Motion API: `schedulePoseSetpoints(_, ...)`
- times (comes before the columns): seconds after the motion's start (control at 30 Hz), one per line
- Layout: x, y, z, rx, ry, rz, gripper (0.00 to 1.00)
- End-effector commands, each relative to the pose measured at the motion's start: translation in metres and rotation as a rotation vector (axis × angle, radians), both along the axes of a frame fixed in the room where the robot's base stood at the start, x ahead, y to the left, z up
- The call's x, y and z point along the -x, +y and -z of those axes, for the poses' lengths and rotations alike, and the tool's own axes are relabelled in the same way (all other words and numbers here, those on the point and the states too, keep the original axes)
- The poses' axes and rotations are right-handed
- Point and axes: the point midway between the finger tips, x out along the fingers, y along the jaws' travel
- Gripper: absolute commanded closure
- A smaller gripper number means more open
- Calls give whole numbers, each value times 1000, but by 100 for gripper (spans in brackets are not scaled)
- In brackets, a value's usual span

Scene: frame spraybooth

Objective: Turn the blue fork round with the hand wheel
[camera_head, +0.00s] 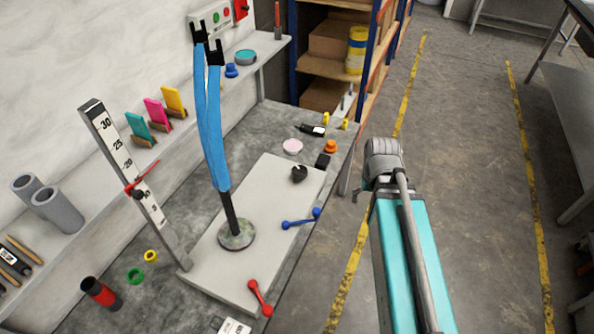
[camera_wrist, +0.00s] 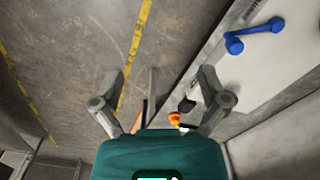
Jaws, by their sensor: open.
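The blue fork (camera_head: 211,130) stands upright with black prongs at the top and a black stem below. The stem rises from a round mottled disc (camera_head: 237,235) on a pale plate (camera_head: 285,205). A small black knob (camera_head: 299,173) sits on the plate; I cannot tell whether it or the disc is the hand wheel. A blue lever (camera_head: 301,219) and a red lever (camera_head: 260,297) are at the plate's right edge. The blue lever also shows in the wrist view (camera_wrist: 254,35). My gripper (camera_wrist: 160,95) is open and empty, right of the bench and mostly hidden in the head view.
A scale post (camera_head: 135,175) with a red pointer stands left of the fork. A red-and-black cylinder (camera_head: 101,294), a green ring (camera_head: 135,275) and an orange knob (camera_head: 330,146) are on the bench. Shelving (camera_head: 335,50) stands behind.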

Motion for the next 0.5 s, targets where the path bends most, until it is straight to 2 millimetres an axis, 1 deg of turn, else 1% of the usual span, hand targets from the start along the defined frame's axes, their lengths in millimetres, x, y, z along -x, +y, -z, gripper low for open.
schedulePoseSetpoints(0.03, -15, -4, 1, 1, 0, -33, 0)
schedulePoseSetpoints(0.07, -22, -2, 2, 1, 0, -62, 0)
schedulePoseSetpoints(0.17, -51, 14, 4, 1, 0, -185, 0)
schedulePoseSetpoints(0.27, -86, 38, 7, 1, -1, -343, 0)
schedulePoseSetpoints(0.3, -101, 50, 8, 1, -1, -413, 0)
schedulePoseSetpoints(0.37, -124, 68, 10, 1, -1, -525, 0)
schedulePoseSetpoints(0.4, -139, 81, 11, 1, -1, -600, 0)
schedulePoseSetpoints(0.47, -161, 102, 13, 1, -1, -713, 0)
schedulePoseSetpoints(0.5, -174, 116, 14, 1, -1, -786, 0)
